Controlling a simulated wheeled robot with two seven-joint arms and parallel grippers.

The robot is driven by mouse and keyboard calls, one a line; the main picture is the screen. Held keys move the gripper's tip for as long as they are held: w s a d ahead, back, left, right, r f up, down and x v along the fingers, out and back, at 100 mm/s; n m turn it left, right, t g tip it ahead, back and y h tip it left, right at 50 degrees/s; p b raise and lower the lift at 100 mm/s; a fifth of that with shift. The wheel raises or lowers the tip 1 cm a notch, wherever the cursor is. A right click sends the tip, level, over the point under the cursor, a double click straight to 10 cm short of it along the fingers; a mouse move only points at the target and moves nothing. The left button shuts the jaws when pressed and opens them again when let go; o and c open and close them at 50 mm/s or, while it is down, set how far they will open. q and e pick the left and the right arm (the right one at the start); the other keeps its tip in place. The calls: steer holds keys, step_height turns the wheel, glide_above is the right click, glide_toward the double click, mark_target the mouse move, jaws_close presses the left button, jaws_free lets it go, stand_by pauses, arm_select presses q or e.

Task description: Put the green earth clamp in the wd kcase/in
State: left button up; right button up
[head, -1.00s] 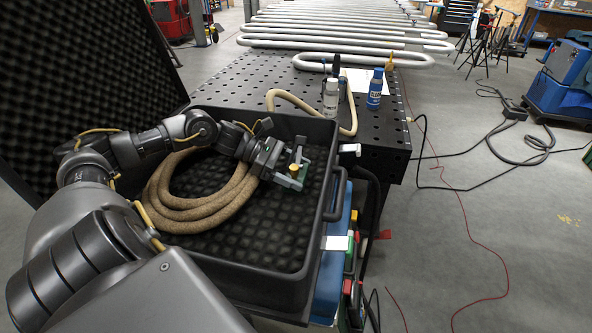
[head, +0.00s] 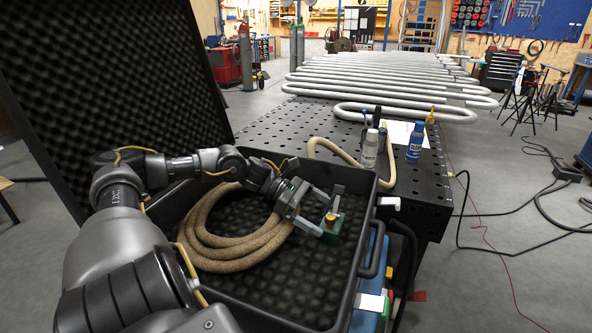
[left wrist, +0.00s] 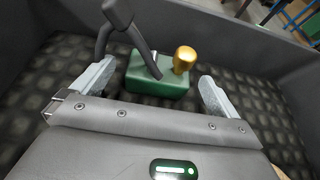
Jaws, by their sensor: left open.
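The green earth clamp (head: 334,228) with a brass knob lies on the foam floor of the open black case (head: 367,200). In the left wrist view the clamp (left wrist: 157,82) shows as a green block with a dark curved handle or cable and a brass knob. My left gripper (head: 328,212) is open, with its two fingers spread to either side near the clamp; in the left wrist view the gripper (left wrist: 150,95) has a gap between fingers and block. The right gripper is not in view.
A coiled tan hose (head: 225,232) lies in the case, left of the clamp. The raised foam lid (head: 120,80) stands at the left. The perforated black table (head: 290,125) behind holds a white bottle (head: 370,149), a blue bottle (head: 415,142) and serpentine pipes (head: 390,75).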

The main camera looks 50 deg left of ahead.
arm_select(q)
steer(key=p+v, duration=0.4)
steer(key=v, duration=0.2)
steer(key=shift+s+a+r+p, duration=0.15)
steer(key=shift+a+r+p, duration=0.1)
steer(key=shift+r+p, duration=0.1)
steer(key=shift+s+a+r, duration=0.2)
steer(key=shift+s+a, duration=0.2)
steer(key=shift+a, duration=0.2)
